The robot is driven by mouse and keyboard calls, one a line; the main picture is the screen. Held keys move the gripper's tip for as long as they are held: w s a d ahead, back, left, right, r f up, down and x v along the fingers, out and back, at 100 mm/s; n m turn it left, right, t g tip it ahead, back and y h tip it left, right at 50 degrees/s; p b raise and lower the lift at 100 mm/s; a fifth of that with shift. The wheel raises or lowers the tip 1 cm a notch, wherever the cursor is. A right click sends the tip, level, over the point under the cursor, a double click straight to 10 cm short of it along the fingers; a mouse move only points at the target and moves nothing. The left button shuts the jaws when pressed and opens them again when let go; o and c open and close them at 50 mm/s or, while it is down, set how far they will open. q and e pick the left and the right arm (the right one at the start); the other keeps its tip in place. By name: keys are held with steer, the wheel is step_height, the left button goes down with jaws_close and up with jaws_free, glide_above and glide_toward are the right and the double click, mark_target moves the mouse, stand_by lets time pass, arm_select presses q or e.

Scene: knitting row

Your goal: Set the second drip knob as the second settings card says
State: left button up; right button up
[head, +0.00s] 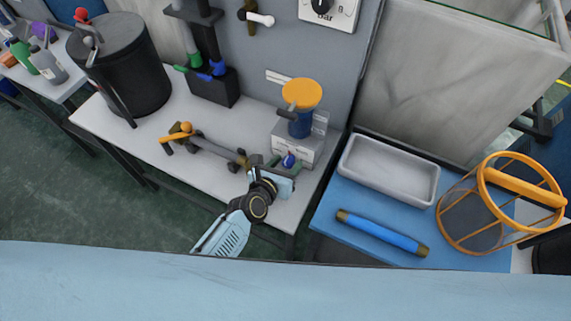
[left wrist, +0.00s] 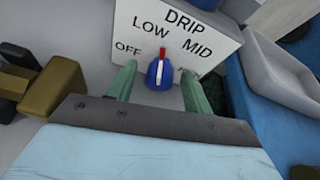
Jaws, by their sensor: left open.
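The drip knob (left wrist: 160,73) is blue with a red and white pointer, on a pale panel (left wrist: 185,28) marked DRIP, OFF, LOW and MID. Its pointer aims up, between LOW and MID. My left gripper (left wrist: 157,80) is open, with one green finger on each side of the knob; contact cannot be told. The right finger covers part of the panel to the right of the knob. In the head view the knob (head: 289,160) sits low on the front of a pale box (head: 309,146), with my left gripper (head: 284,166) at it. I make out no readable settings card.
An orange-topped blue unit (head: 302,115) stands on the box. A jointed arm-like tool (head: 210,147) lies to the left on the bench. A black drum (head: 120,65) stands farther left. A grey tray (head: 390,170) and blue roller (head: 382,232) lie on the blue table at right.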

arm_select(q)
steer(key=c, duration=1)
steer(key=shift+o, duration=0.2)
arm_select(e)
steer(key=shift+a, duration=0.35)
steer(key=shift+w+r, duration=0.1)
arm_select(q)
steer(key=shift+s+m+y+p, duration=0.1)
steer(key=shift+m+y+p, duration=0.25)
steer(key=shift+m+y, duration=0.3)
steer(key=shift+d+f+m+t+y, duration=0.15)
steer(key=shift+m+t+y, duration=0.35)
steer(key=shift+m, duration=0.45)
steer(key=shift+m+t+y+b, duration=0.45)
steer(key=shift+m+b, duration=0.15)
steer(key=shift+m, duration=0.4)
steer(key=shift+m+y+b, duration=0.3)
steer(key=shift+m+y, duration=0.1)
steer(key=shift+m, duration=0.1)
steer(key=shift+d+m, duration=0.1)
steer(key=shift+m, duration=0.2)
arm_select(e)
steer(key=shift+d+f, duration=0.75)
steer(key=shift+d, duration=0.3)
steer(key=shift+a, duration=0.1)
